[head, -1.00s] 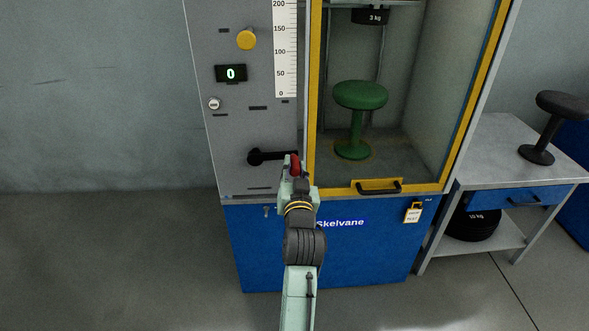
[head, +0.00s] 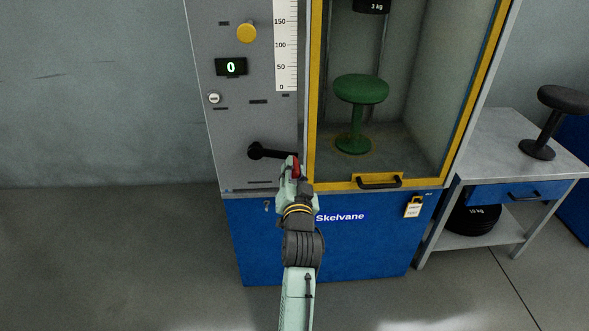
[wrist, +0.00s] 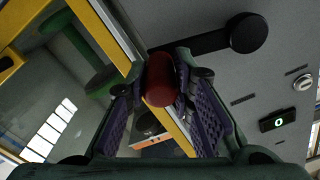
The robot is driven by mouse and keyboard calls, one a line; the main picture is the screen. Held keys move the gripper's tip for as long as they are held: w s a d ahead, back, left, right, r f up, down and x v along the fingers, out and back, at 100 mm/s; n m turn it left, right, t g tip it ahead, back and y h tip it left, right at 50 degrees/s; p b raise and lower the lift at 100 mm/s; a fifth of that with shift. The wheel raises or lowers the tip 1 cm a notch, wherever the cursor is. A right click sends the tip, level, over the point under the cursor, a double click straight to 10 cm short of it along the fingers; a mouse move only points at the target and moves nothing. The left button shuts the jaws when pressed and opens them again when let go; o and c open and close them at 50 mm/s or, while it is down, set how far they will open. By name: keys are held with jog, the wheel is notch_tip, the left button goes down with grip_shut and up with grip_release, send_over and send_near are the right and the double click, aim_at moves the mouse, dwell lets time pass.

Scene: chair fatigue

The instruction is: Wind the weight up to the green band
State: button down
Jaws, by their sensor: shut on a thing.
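The black crank (head: 268,151) is on the grey panel, its arm pointing right, with a red handle (head: 296,166) at its end. My gripper (head: 291,176) is at the handle. In the wrist view the red handle (wrist: 161,80) sits between the two fingers of my gripper (wrist: 160,95), which is shut on it. The dark 3 kg weight (head: 371,5) hangs at the top of the cabinet, cut off by the frame edge. A green stool (head: 360,90) stands below it. The scale (head: 286,50) shows marks from 0 to 150. No green band is in view.
The counter (head: 231,67) reads 0. A yellow knob (head: 247,33) is above it. The yellow-framed door has a black handle (head: 379,181) just right of my gripper. A padlock with a tag (head: 413,208) hangs below. A side table (head: 490,150) with a black stool is at right.

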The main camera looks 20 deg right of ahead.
jog(key=c, duration=1.7)
grip_release()
jog(key=shift+a+f, duration=0.1)
jog(key=shift+f, duration=0.35)
jog(key=o, duration=0.3)
jog(key=shift+r, duration=0.2)
jog(key=shift+s, duration=0.1)
jog(key=v, duration=1.1)
jog(key=shift+s, duration=0.4)
jog(key=shift+a+r, duration=0.1)
